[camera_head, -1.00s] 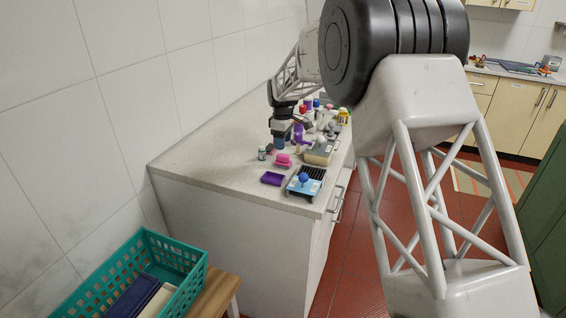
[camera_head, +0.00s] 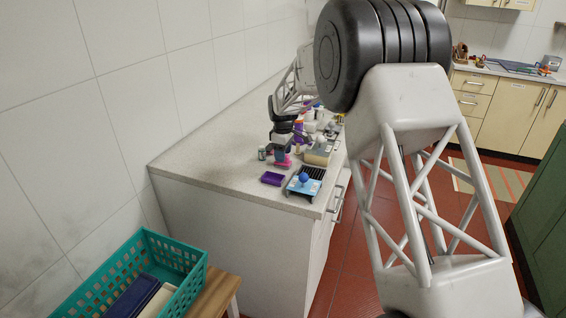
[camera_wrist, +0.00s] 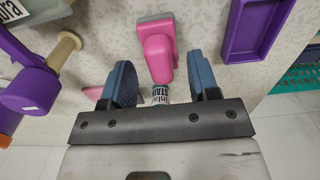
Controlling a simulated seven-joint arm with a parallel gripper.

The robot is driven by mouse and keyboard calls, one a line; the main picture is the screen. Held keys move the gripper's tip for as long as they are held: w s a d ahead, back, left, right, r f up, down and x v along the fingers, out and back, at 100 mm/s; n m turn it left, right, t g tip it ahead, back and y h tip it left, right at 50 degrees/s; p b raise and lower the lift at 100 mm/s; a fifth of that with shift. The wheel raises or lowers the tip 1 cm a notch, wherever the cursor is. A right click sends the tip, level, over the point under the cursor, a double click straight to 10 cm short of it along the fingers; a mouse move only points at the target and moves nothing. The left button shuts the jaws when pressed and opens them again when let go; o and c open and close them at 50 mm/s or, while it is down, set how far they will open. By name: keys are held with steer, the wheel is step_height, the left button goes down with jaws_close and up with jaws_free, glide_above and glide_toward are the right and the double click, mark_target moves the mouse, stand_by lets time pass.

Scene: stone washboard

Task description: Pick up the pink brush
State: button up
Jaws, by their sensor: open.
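The pink brush (camera_head: 284,164) lies on the speckled counter (camera_head: 220,139) and is partly covered by my gripper (camera_head: 281,154) in the head view. In the wrist view the pink brush (camera_wrist: 157,50) has a rounded pink grip and a grey edge at its far end. My gripper (camera_wrist: 161,68) is open, with one blue finger on each side of the brush's near part. Clear gaps show on both sides, and neither finger appears to touch it. The exact height of the fingers over the counter cannot be told.
A purple tray (camera_wrist: 250,28) lies right of the brush. A purple bottle (camera_wrist: 30,85) and another pink item (camera_wrist: 95,92) are at left. A small labelled jar (camera_wrist: 160,94) shows between the finger bases. A blue item with a black rack (camera_head: 304,182) stands near the counter's front edge.

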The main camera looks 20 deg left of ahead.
steer(key=shift+f, duration=0.9)
steer(key=c, duration=1)
steer(key=shift+r, duration=0.1)
steer(key=shift+r, duration=4.95)
